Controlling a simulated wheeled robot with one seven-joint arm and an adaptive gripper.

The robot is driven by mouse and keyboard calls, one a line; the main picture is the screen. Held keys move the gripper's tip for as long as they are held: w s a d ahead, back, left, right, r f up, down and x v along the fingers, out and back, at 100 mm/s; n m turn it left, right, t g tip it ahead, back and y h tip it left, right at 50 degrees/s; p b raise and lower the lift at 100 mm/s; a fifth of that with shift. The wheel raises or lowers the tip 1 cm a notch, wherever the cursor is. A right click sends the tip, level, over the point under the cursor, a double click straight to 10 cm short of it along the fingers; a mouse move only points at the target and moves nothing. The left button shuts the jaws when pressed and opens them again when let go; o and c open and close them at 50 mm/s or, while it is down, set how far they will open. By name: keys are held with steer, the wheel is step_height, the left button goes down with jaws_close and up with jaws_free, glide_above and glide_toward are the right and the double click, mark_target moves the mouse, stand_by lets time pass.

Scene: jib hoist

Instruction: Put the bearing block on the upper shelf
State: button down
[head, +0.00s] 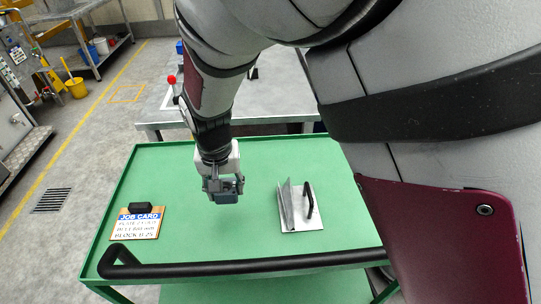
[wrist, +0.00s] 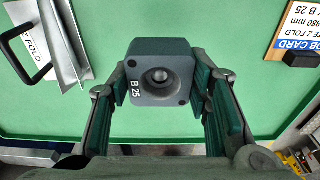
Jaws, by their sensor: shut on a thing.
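The bearing block is a dark grey-green block (wrist: 160,74) marked "B 25" with a round bore in its face. My gripper (wrist: 158,88) is shut on it, one finger on each side, in the wrist view. In the head view my gripper (head: 222,186) points down over the green cart top (head: 180,170), with the block (head: 229,190) between its fingers. The block seems to be above the green surface; the gap is hard to judge. I cannot make out an upper shelf with certainty.
A job card (head: 138,222) with a black block on it lies at the left of the cart. A folded metal plate with a black handle (head: 301,208) lies at the right. A black handrail (head: 240,267) runs along the front edge. A grey table (head: 270,100) stands behind.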

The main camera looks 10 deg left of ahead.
steer(key=shift+s+a+f, duration=0.5)
steer(key=shift+s+a, duration=0.15)
steer(key=shift+a, duration=0.1)
glide_above(225, 221)
steer(key=f, duration=0.5)
steer(key=shift+s+f, duration=0.1)
steer(key=shift+s, duration=0.1)
steer(key=shift+f, duration=2.05)
steer(key=c, duration=0.8)
jaws_free()
steer(key=shift+f+b, duration=0.15)
steer(key=shift+b, duration=0.15)
steer(key=shift+c, duration=0.2)
